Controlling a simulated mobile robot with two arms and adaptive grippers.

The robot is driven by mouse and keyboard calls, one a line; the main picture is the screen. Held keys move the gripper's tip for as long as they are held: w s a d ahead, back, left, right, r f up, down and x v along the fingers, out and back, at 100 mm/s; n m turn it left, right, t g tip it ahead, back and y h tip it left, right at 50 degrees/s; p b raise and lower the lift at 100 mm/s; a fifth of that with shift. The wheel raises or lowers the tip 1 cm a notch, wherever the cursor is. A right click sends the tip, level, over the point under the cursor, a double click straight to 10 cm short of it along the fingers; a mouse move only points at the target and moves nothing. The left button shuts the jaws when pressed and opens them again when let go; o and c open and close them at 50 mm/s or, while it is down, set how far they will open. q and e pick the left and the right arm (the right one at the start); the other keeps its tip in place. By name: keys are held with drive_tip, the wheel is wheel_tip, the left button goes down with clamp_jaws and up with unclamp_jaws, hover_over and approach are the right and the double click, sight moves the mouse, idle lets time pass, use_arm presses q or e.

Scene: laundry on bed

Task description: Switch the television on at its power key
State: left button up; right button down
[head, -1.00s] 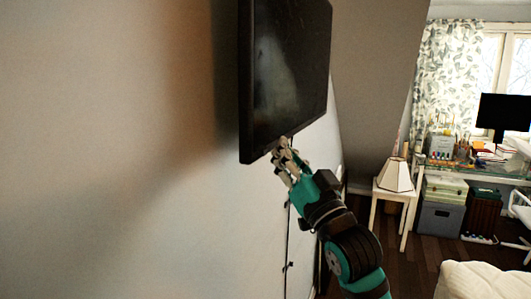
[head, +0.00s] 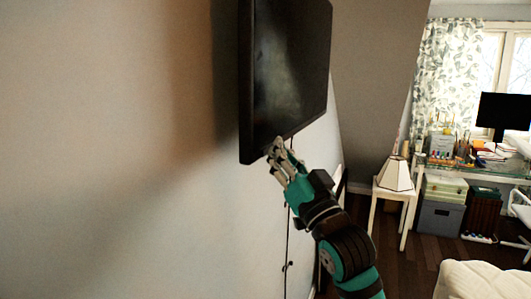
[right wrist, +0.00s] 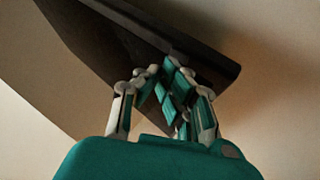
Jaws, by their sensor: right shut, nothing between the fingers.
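The television (head: 288,75) is a black flat panel on the wall, seen at a steep angle in the head view. Its screen is dark with a faint greyish sheen. My right gripper (head: 274,147) is shut and empty, with its fingertips at the television's lower edge. In the right wrist view the television's dark underside (right wrist: 130,50) crosses the top, and the shut fingers (right wrist: 172,75) reach up to its edge; whether they touch it I cannot tell. I cannot make out the power key. My left gripper is not in view.
A dark cable (head: 286,240) hangs down the wall below the television. A white side table (head: 392,195) with a lamp (head: 396,175) stands to the right. A desk with a monitor (head: 503,111) is at the far right, and a pale bed corner (head: 485,280) shows at lower right.

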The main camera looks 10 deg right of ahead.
drive_tip(key=shift+w+a, duration=0.2)
drive_tip(key=shift+a, duration=0.1)
idle(0.6)
drive_tip(key=shift+s+d, duration=0.45)
drive_tip(key=shift+d, duration=0.25)
drive_tip(key=shift+s+d+p, duration=0.15)
drive_tip(key=shift+s+d, duration=0.55)
drive_tip(key=shift+d, duration=0.3)
drive_tip(key=shift+s+d+p, duration=0.15)
drive_tip(key=shift+s+d, duration=0.55)
drive_tip(key=shift+d, duration=0.3)
